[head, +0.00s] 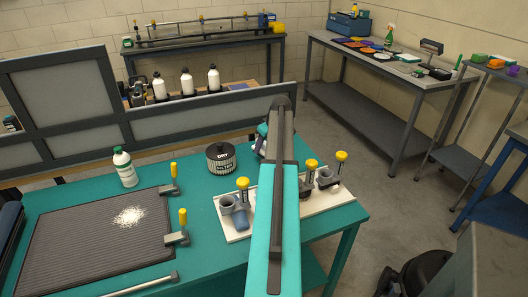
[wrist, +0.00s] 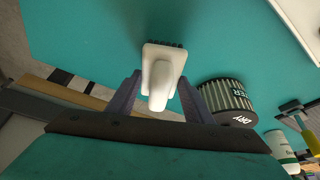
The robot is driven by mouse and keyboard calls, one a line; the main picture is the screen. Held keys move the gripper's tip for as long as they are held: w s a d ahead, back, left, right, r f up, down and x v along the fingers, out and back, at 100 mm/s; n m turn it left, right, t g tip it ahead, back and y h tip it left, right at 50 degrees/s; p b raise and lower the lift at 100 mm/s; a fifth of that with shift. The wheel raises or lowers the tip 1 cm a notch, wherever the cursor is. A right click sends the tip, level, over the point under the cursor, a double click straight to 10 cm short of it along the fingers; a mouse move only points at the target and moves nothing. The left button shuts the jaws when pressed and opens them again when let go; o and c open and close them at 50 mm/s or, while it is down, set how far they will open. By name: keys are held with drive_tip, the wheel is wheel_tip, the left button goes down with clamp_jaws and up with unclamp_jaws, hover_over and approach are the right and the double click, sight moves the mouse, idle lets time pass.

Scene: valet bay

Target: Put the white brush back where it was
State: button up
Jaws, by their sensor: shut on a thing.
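The white brush (wrist: 162,75) is between the two fingers of my gripper (wrist: 155,98) in the wrist view. Its rounded handle points toward the camera and its dark bristles show at the far edge. My gripper is shut on the handle. The teal tabletop (wrist: 100,35) is behind the brush; I cannot tell whether the bristles touch it. In the head view my arm hides the brush and most of the gripper, close to the table's far edge, right of the dry filter canister (head: 221,158). The canister is also right of the gripper in the wrist view (wrist: 226,100).
A pale board (head: 332,196) with yellow-knobbed clamps lies on the table at right. A ribbed dark mat (head: 90,245) with white powder (head: 129,215) lies at left, with a green-capped white bottle (head: 124,167) behind it. A grey framed panel (head: 75,105) stands beyond.

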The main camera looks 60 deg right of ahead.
sight(264, 151)
drive_tip(key=shift+f, duration=0.1)
drive_tip(key=shift+f+p, duration=0.7)
drive_tip(key=shift+f, duration=0.95)
drive_tip(key=shift+f, duration=0.2)
drive_tip(key=o, duration=1)
drive_tip(key=shift+r, duration=0.15)
drive_tip(key=shift+b+v, duration=1.25)
drive_tip(key=shift+v, duration=4.8)
drive_tip(key=shift+s, duration=0.1)
